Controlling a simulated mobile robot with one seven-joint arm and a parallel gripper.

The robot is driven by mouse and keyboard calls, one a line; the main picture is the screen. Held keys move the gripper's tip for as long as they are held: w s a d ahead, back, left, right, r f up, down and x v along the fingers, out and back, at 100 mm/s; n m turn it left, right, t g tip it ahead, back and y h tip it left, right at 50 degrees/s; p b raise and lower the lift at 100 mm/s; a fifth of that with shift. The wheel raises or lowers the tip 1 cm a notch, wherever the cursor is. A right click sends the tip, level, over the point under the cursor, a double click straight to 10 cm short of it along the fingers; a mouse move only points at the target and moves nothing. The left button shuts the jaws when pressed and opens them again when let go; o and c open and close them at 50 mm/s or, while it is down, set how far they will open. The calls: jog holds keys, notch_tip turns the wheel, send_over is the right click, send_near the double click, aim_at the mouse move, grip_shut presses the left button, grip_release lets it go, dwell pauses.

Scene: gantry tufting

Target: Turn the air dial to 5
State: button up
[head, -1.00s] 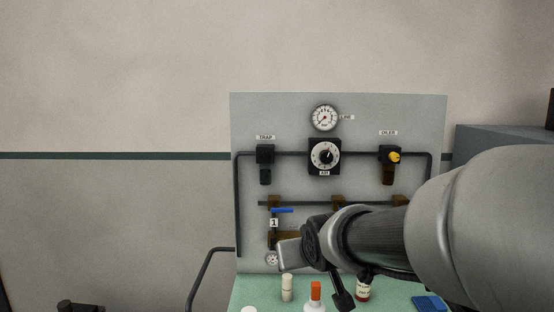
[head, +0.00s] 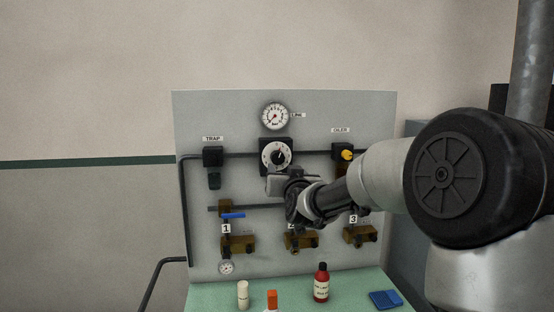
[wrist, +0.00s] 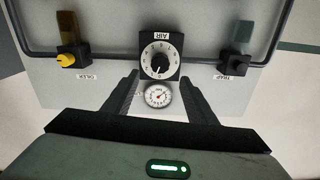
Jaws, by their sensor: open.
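The air dial (head: 277,154) is a round white scale with a black knob on a black square block, upper middle of the grey panel. In the wrist view, which is upside down, the air dial (wrist: 160,60) shows its label and numbers, too small to read surely. Its pointer mark is toward the picture's bottom. My gripper (head: 272,184) is just below the dial in the head view. In the wrist view my gripper (wrist: 159,82) is open and empty, its two fingers apart on either side of the line gauge. Contact with the dial is not visible.
The line gauge (head: 275,116) is above the dial, the trap (head: 213,157) left and the oiler with yellow knob (head: 346,155) right. Numbered valves, one with a blue lever (head: 232,215), sit below. A red bottle (head: 321,284) and other items stand on the green bench (head: 210,298).

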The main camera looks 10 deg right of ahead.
aim_at(278, 160)
jog(key=w+p, duration=0.3)
jog(key=w, duration=0.8)
jog(key=shift+w, duration=0.15)
jog(key=c, duration=1.1)
jog(key=shift+o, duration=0.2)
